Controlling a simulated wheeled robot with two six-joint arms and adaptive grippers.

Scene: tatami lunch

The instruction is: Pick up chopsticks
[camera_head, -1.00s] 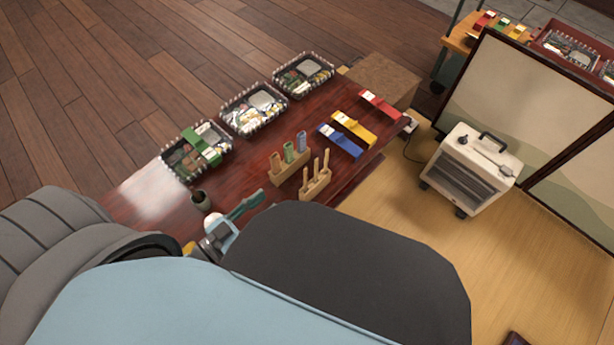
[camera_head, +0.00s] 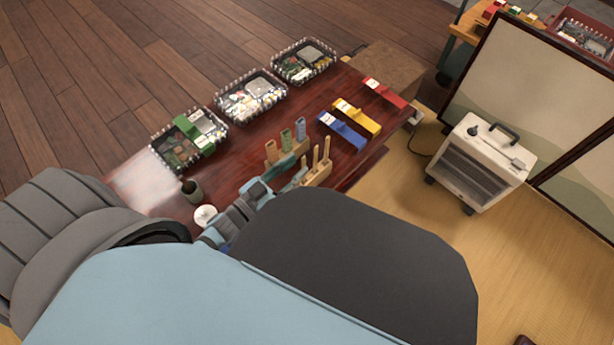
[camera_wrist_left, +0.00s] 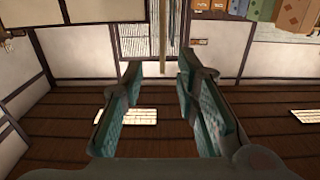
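Several pale upright sticks, which look like the chopsticks (camera_head: 327,146), stand in a light wooden holder (camera_head: 322,178) on the dark red table. My left gripper (camera_head: 287,176) is just left of this holder, its teal fingers apart. In the left wrist view, the gripper (camera_wrist_left: 160,70) is open with nothing between its fingers. Whether a finger touches the holder or a stick cannot be told. My own arm hides the table's near part. My right gripper is not in view.
A second holder with coloured tubes (camera_head: 286,138) stands close behind the gripper. Lunch boxes (camera_head: 251,97) line the far edge. A dark cup (camera_head: 192,191) and white round item (camera_head: 205,215) are at left.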

